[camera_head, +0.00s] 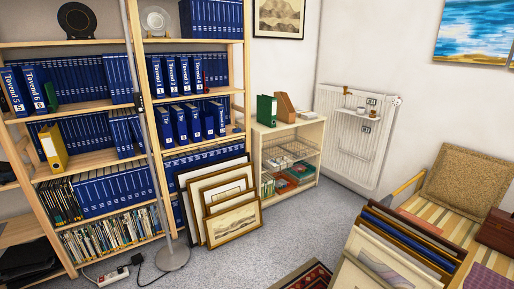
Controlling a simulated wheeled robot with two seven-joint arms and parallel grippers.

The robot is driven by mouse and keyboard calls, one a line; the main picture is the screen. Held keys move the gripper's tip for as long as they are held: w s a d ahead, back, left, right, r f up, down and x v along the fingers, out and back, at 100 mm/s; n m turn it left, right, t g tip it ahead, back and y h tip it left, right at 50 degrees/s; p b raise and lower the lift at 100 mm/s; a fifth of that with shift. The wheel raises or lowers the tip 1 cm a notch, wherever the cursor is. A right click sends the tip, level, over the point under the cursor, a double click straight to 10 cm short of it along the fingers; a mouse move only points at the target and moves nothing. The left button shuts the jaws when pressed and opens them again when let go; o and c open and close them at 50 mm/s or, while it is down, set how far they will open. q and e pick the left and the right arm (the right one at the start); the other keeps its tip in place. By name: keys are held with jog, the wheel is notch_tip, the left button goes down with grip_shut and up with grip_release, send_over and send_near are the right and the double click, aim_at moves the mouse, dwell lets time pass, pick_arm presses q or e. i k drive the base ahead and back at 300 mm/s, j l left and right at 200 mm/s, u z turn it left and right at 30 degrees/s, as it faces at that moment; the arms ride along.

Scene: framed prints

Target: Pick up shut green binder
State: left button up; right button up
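A green binder (266,110) stands upright and looks shut on the top of a low light-wood shelf unit (257,147), near its left end. It is a little beyond the middle of the view. A brown magazine holder (285,108) stands just to its right. Neither of my grippers is in view.
A tall wooden bookcase (146,133) full of blue volumes stands on the left, with a yellow binder (53,146) in it. Framed prints (232,221) lean before it, beside a round-based pole (172,258). More frames (392,262) stand front right. Grey floor (300,230) between is clear.

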aim_at(266, 105)
jog(key=i, duration=1.15)
jog(key=i+l+u, duration=0.1)
jog(key=i, duration=1.1)
